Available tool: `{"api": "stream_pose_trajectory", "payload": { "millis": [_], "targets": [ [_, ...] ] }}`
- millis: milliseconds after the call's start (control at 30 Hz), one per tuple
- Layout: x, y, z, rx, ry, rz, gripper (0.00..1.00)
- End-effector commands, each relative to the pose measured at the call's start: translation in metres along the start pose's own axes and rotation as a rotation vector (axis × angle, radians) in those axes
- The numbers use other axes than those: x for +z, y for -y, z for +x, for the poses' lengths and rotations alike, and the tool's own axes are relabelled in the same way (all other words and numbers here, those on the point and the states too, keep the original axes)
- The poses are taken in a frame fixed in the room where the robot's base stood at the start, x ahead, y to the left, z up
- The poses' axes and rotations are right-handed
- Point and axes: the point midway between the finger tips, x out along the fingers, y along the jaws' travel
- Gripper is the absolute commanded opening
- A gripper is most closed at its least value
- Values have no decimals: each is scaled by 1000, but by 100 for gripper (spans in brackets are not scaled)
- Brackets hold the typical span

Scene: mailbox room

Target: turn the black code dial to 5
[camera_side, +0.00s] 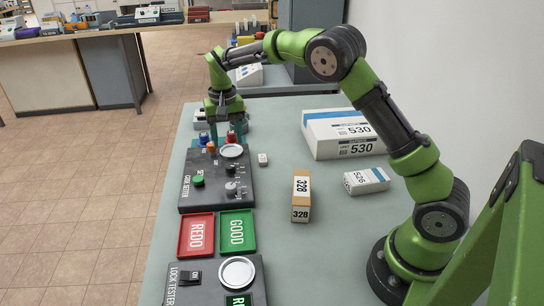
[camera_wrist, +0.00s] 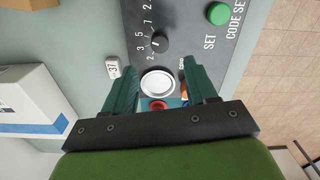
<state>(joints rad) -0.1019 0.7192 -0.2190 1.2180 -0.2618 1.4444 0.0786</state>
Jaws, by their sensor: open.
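The dark code setter panel (camera_side: 213,205) lies on the table. The black code dial (camera_wrist: 159,43) shows in the wrist view, ringed by white numbers; I cannot read its pointer's setting surely. In the side view the small black dial (camera_side: 230,169) sits on the panel's right half. My gripper (camera_wrist: 158,68) is open and empty, with its teal fingers apart on either side of a round silver disc (camera_wrist: 158,83). The dial lies just beyond the fingertips, untouched. In the side view my gripper (camera_side: 222,132) hangs over the panel's far end.
A green SET button (camera_wrist: 218,14) and a grey knob (camera_side: 231,188) share the panel. A small white "37" block (camera_wrist: 113,66) lies beside it. Red (camera_side: 196,235) and green (camera_side: 237,232) trays lie nearer. Boxes, including the brown "328" box (camera_side: 301,197), stand to the right.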

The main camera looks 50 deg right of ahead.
Motion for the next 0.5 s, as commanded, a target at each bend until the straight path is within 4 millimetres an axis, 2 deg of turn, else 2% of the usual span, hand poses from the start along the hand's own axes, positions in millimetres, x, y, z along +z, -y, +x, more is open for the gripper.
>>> {"api": "stream_pose_trajectory", "payload": {
  "millis": [33, 200, 333, 500],
  "targets": [
    [-1, 1, -14, -3, -5, 0, 57],
    [-1, 0, -50, -2, -3, 0, 57],
    [-1, 0, -69, -1, -2, 1, 57],
    [0, 0, -81, -1, 0, 2, 57]
  ]
}}
